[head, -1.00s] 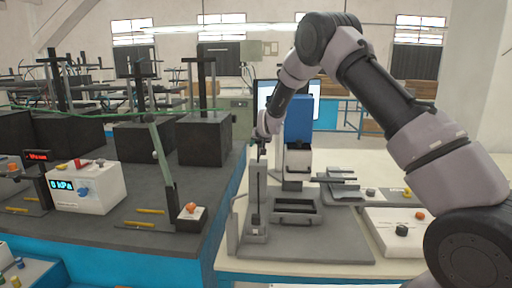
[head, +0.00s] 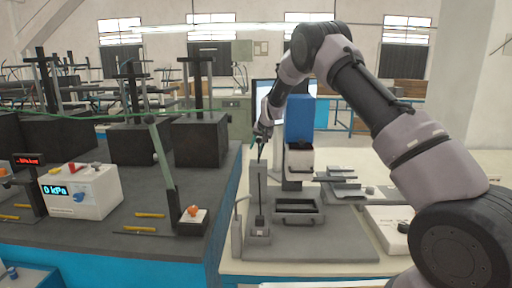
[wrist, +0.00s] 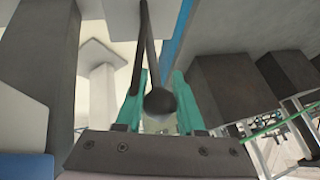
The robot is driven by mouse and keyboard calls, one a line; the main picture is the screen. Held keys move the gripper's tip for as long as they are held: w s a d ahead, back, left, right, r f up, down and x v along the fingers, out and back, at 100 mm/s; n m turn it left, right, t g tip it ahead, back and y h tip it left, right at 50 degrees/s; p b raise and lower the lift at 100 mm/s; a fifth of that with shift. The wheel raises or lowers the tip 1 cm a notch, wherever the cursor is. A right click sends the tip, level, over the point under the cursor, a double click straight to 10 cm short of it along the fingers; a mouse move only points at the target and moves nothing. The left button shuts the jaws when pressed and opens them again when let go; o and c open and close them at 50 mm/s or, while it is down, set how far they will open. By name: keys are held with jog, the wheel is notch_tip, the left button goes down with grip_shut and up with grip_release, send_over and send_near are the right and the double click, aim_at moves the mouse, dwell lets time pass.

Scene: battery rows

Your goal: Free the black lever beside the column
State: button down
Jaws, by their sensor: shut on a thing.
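The black lever (head: 261,190) is a thin dark rod standing nearly upright along the grey column (head: 254,178), its foot at a small grey block on the fixture. In the wrist view, its rod and round dark knob (wrist: 160,103) show between the teal fingers. My gripper (head: 261,140) is at the lever's upper end, by the column's top, and shut on the lever. In the wrist view my gripper (wrist: 158,90) hides part of the grip. Whether anything holds the lever's foot is too small to tell.
A dark bench (head: 100,235) with a green-grey lever (head: 163,165) lies further left across a gap.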

jog(key=c, duration=0.5)
grip_release()
notch_tip(320, 180, up, 10)
jog(key=shift+c, duration=0.4)
